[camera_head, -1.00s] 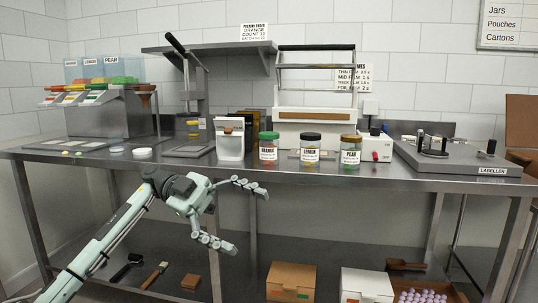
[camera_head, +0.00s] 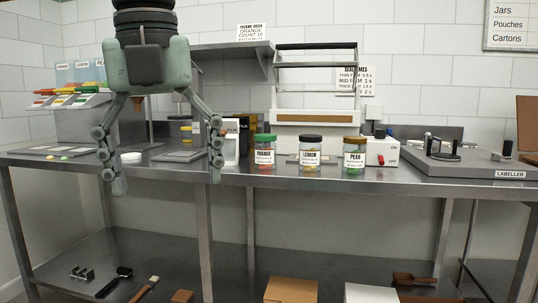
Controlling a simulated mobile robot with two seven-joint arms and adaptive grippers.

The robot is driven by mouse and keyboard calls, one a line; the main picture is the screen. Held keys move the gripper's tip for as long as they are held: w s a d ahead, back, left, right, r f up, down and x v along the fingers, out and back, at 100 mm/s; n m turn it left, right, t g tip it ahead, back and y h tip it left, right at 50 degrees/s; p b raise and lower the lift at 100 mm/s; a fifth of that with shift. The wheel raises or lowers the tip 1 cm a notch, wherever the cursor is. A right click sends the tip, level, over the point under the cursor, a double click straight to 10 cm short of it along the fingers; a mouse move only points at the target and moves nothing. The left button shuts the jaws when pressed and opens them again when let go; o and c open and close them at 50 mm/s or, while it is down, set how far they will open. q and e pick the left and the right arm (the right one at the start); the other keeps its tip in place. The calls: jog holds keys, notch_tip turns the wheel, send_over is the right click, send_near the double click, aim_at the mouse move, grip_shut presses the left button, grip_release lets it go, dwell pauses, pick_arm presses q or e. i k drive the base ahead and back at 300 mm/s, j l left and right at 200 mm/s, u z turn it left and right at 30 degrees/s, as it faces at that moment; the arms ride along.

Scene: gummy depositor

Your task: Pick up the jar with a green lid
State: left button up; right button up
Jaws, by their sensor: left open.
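The jar with a green lid (camera_head: 264,153) stands upright on the steel table, with a white label reading ORANGE. Beside it to the right stand a dark-lidded jar labelled LEMON (camera_head: 311,153) and a brown-lidded jar labelled PEAR (camera_head: 354,155). My left gripper (camera_head: 165,185) hangs fingers-down from the top of the view, to the left of the green-lidded jar. Its two fingers are spread wide and nothing is between them. It hides part of the dispenser and table behind. My right gripper is not in view.
The steel table (camera_head: 240,176) carries a white dispenser (camera_head: 231,145) just left of the green-lidded jar. A sealing machine (camera_head: 317,118) stands behind the jars and a labeller (camera_head: 470,162) at right. Boxes (camera_head: 291,290) and tools lie on the lower shelf.

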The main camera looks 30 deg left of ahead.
aim_at(265, 152)
jog(key=i+j, duration=0.2)
jog(key=i, duration=0.2)
jog(key=i+j, duration=0.2)
jog(key=i, duration=0.25)
jog(key=i+j, duration=0.2)
jog(key=i, duration=0.2)
jog(key=i+j, duration=0.2)
jog(key=i, duration=0.25)
